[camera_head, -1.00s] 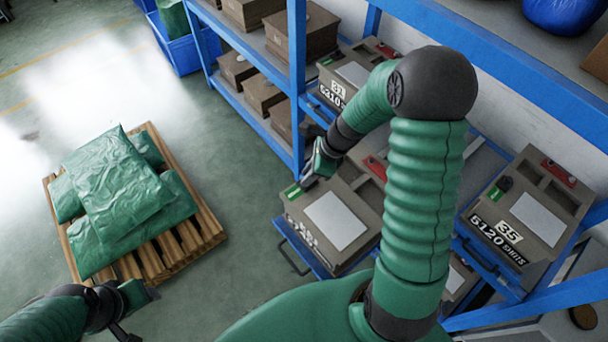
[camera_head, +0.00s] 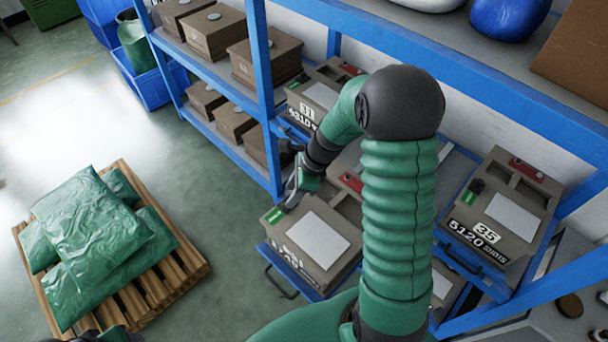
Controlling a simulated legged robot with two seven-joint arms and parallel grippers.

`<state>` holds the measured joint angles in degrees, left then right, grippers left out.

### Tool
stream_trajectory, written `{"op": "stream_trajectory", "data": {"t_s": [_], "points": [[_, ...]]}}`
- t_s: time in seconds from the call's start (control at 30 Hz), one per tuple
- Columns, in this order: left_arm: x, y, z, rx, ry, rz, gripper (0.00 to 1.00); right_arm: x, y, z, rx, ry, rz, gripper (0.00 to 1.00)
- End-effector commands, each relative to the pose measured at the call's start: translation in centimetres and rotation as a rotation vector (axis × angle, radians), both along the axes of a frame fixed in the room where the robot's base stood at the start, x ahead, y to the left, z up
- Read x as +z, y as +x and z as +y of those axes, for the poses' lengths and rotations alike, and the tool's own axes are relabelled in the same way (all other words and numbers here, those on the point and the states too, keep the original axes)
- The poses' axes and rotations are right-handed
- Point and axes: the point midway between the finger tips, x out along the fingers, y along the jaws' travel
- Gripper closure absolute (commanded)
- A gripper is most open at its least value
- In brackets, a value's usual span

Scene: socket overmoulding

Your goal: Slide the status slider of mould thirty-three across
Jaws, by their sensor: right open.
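The grey-brown mould (camera_head: 340,275) in the middle sits on a pulled-out blue tray (camera_head: 283,262). It has a white plate on top, a red part (camera_head: 351,182) at the back and a front label I cannot read clearly. A green status slider strip (camera_head: 273,215) shows at its left top corner. My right gripper (camera_head: 288,203) is at that corner, open, just behind and above the green strip. The slider's knob is hidden by the gripper, and I cannot tell whether they touch. Only a dark bit of my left gripper (camera_head: 112,334) shows at the bottom edge.
Mould 35 (camera_head: 500,215) stands on the right, with a black knob and green strip. Mould 31 (camera_head: 318,98) is behind. A blue shelf post (camera_head: 264,80) stands close left of my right arm. A wooden pallet (camera_head: 180,272) with green bags lies on the left floor.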

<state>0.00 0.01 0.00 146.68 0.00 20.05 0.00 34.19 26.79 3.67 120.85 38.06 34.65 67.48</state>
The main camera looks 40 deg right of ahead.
Motion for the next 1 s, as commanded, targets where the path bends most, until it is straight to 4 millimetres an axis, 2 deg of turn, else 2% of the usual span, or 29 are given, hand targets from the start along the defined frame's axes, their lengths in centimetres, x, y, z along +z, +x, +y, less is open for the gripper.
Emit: {"op": "stream_trajectory", "data": {"t_s": [0.3,0.5,0.67,1.0], "points": [[-0.3,0.0,0.0,0.000,0.000,0.000,0.48,8.5,-2.4,-3.1,-0.003,-0.001,-0.005,0.57],[-0.6,0.0,0.0,0.000,0.000,0.000,0.48,12.1,-3.3,-4.3,-0.002,0.001,0.000,0.57],[-0.6,0.0,0.0,0.000,0.000,0.000,0.48,13.1,-3.7,-4.6,-0.002,0.003,0.002,0.57],[-0.6,0.0,0.0,0.000,0.000,0.000,0.48,13.1,-3.7,-4.6,-0.002,0.004,0.002,0.57]]}}
